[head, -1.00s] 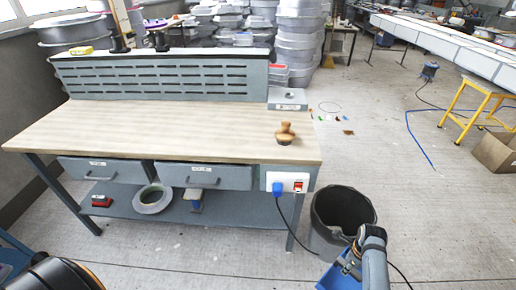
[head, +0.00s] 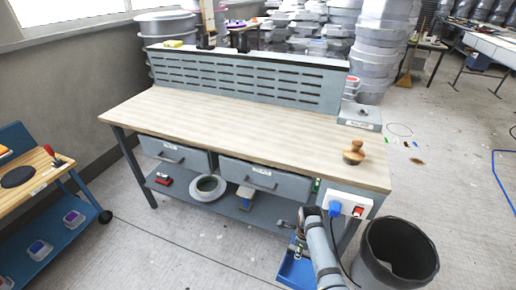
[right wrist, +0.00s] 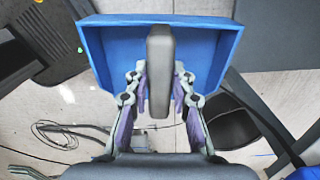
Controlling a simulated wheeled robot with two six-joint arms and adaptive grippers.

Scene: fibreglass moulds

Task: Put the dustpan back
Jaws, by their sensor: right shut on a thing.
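The blue dustpan (head: 297,270) is held low in front of the right end of the workbench, partly hidden by my right arm in the head view. In the right wrist view the dustpan (right wrist: 110,52) opens away from me, and its grey handle (right wrist: 160,70) lies between the fingers. My right gripper (head: 298,238) is shut on the handle; its fingers (right wrist: 160,88) also show on both sides of it in the right wrist view. My left gripper is not in view.
The workbench (head: 200,112) has a lower shelf (head: 225,212) with a tape roll (head: 207,188) and a red box (head: 163,179). A black bin (head: 395,255) stands right of the dustpan. A blue trolley (head: 60,235) stands at left. Floor between trolley and bench is clear.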

